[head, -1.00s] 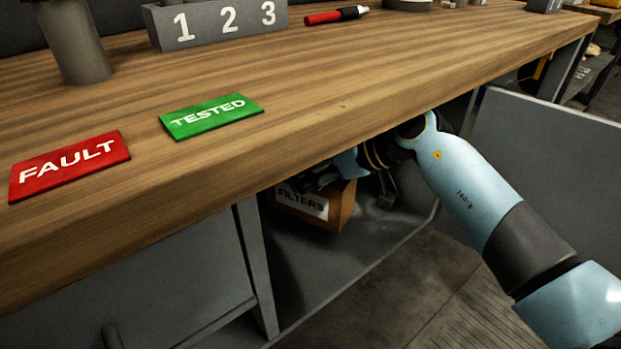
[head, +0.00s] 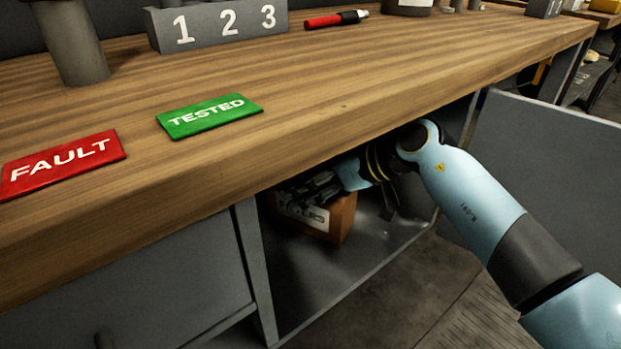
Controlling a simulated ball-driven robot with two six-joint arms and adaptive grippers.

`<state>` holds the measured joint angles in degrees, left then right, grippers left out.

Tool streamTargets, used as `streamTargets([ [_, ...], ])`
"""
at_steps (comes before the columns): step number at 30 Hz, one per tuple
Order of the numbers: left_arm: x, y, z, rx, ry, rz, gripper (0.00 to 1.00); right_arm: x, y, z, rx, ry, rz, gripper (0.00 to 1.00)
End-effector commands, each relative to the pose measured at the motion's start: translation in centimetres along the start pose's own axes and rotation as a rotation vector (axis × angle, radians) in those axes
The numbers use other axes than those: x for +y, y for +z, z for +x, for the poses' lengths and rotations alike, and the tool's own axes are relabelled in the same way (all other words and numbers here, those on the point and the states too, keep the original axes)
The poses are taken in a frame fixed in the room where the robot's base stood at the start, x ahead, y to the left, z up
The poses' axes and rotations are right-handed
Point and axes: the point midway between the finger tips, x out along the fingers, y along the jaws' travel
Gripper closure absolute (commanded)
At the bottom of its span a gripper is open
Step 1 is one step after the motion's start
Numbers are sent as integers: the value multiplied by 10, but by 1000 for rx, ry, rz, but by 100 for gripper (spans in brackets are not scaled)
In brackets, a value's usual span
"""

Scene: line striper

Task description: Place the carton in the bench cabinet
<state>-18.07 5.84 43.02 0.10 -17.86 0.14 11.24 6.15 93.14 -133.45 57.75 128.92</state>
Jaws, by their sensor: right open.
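The carton (head: 342,220) is a brown box with a white label, partly covered by my gripper, whose lettering reads as FILTERS. It sits inside the open bench cabinet (head: 330,286), on its floor near the left wall. My right gripper (head: 300,197) is open, in front of the carton's label side and upper edge. Whether its fingers touch the carton cannot be told. The bench top hides the upper part of the cabinet. My left gripper is not in view.
The cabinet door (head: 555,160) stands open at the right. On the wooden bench top (head: 330,110) lie a red FAULT plate (head: 62,164), a green TESTED plate (head: 209,116) and a red-and-black pen-like tool (head: 335,20).

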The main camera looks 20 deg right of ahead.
Motion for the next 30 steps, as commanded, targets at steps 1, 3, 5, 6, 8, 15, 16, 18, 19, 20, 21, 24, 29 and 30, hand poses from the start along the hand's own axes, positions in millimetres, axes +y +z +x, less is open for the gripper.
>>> streamTargets([
  [1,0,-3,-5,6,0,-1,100,1,-1,-8,-2,2,-2,4],
  [3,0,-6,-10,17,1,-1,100,1,-2,-21,-2,2,-3,4],
  [5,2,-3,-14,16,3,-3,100,1,-3,-35,-3,2,-4,4],
  [6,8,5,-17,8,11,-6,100,1,-3,-45,-2,3,-4,4],
  [8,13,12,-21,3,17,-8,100,1,-4,-59,-2,3,-5,4],
  [15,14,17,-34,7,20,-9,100,1,-2,-104,-3,2,-3,4],
  [16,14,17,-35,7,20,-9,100,1,-2,-107,-2,2,-2,4],
  [18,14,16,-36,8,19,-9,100,0,-1,-113,-2,1,-1,4],
  [19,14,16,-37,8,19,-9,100,0,-1,-114,-2,1,-1,4],
  [20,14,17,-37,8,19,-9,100,0,-1,-116,-1,0,-1,4],
  [21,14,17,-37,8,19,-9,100,0,-1,-117,-1,0,-1,4],
  [24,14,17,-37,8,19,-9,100,0,0,-117,0,0,0,4],
  [29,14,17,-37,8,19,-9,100,0,0,-117,0,0,0,4],
  [30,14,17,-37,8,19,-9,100,0,0,-117,0,0,0,4],
])
